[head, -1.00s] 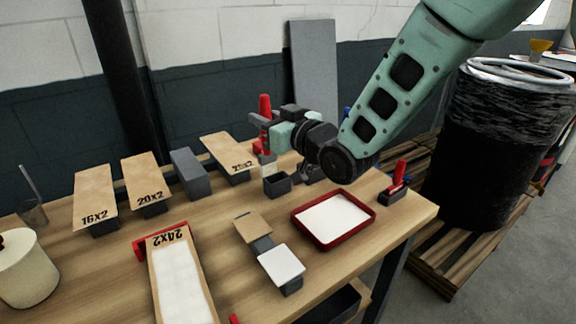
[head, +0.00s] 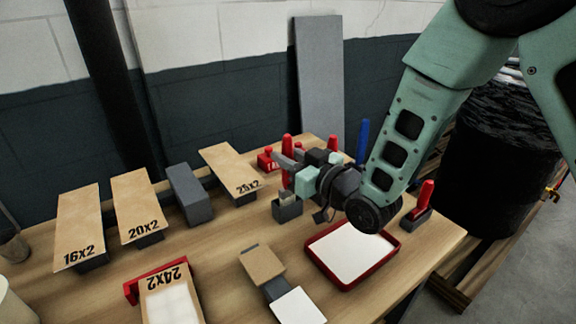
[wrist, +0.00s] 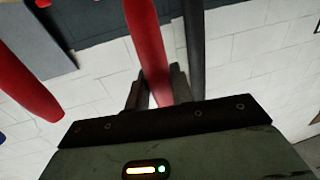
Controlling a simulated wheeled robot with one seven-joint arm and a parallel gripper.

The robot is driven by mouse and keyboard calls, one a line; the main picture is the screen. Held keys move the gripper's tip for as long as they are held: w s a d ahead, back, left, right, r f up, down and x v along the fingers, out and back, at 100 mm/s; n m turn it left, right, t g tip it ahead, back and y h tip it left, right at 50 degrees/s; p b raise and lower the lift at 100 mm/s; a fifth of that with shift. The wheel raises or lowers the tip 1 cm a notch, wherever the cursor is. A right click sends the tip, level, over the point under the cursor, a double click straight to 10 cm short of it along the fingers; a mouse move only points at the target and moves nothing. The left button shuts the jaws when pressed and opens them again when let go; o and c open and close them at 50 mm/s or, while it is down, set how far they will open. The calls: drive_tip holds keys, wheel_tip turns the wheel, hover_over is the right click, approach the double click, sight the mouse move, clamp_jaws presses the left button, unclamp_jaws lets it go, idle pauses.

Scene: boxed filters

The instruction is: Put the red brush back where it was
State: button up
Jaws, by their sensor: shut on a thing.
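The red brush (head: 286,145) is upright, its red handle between the fingers of my gripper (head: 288,168) in the head view. Its pale bristle end (head: 287,196) is low, at the mouth of a small dark grey cup (head: 287,210); I cannot tell how deep it sits. In the wrist view the red handle (wrist: 147,40) runs between the two fingertips (wrist: 158,88), and my gripper is shut on it. The wrist view does not show the bristles or the cup.
A red handle (head: 333,143) and a blue handle (head: 362,140) stand behind my gripper. Another red handle (head: 425,195) stands in a dark holder at right. A red tray (head: 350,284) with a white inside lies in front. A red block (head: 266,159) is behind left.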

drive_tip(key=shift+f, duration=1.2)
drive_tip(key=shift+f, duration=0.2)
drive_tip(key=o, duration=1)
drive_tip(key=shift+r, duration=0.1)
